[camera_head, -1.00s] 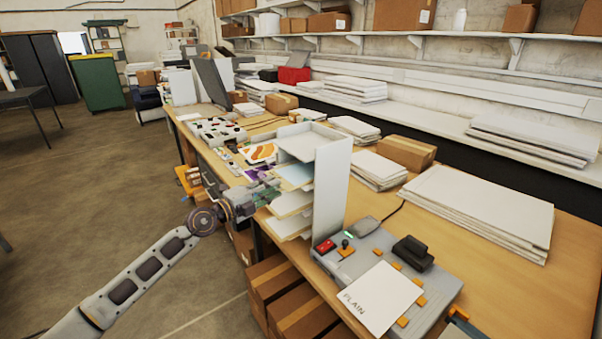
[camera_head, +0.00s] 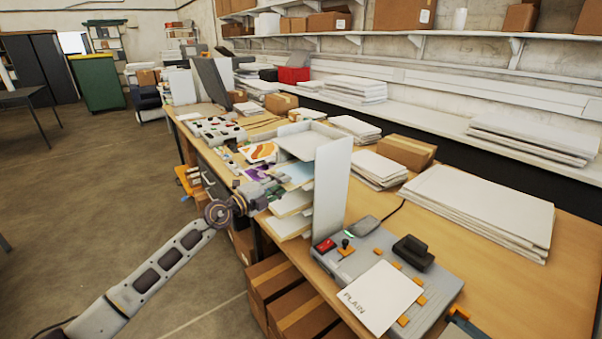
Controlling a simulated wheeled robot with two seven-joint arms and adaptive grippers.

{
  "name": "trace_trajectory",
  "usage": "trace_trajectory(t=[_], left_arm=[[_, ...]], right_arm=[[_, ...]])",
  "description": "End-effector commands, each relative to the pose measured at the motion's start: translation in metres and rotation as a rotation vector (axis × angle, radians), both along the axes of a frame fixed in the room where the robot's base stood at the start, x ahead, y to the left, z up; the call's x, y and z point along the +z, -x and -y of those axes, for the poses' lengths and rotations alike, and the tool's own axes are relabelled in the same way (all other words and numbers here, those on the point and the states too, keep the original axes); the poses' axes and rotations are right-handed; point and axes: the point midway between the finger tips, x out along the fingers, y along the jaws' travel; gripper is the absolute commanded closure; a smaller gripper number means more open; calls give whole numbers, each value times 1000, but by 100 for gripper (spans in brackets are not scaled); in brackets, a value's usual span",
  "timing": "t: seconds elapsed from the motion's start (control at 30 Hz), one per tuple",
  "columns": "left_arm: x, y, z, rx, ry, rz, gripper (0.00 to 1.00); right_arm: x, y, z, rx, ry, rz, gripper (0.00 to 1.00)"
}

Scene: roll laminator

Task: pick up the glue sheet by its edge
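My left gripper (camera_head: 264,190) is at the left side of an open sorter (camera_head: 332,190) with several shelves holding pale sheets (camera_head: 290,203). Its fingers are small and overlap the shelf edges and papers behind, so I cannot tell whether they are open, shut or touching a sheet. I cannot make out which sheet is the glue sheet; no label is readable on the shelves. A white sheet marked PLAIN (camera_head: 381,297) lies on the grey machine (camera_head: 436,289) at the front.
Printed sheets with orange and purple shapes (camera_head: 262,152) lie beyond the gripper. White stacks (camera_head: 480,212) and a cardboard box (camera_head: 406,152) stand to the right on the wooden bench (camera_head: 560,290). Boxes (camera_head: 290,300) sit below the bench edge.

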Motion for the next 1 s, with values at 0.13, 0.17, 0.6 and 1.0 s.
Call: trace_trajectory(t=[0.13, 0.17, 0.6, 1.0], left_arm=[[0, -5, 6, -1, 0, -1, 72], [0, -6, 6, -1, -1, -1, 72], [0, -6, 7, 0, 0, -1, 72], [0, -6, 7, 0, 0, -1, 100]], right_arm=[[0, 0, 0, 0, 0, 0, 60], [0, 0, 0, 0, 0, 0, 60], [0, 0, 0, 0, 0, 0, 60], [0, 0, 0, 0, 0, 0, 60]])
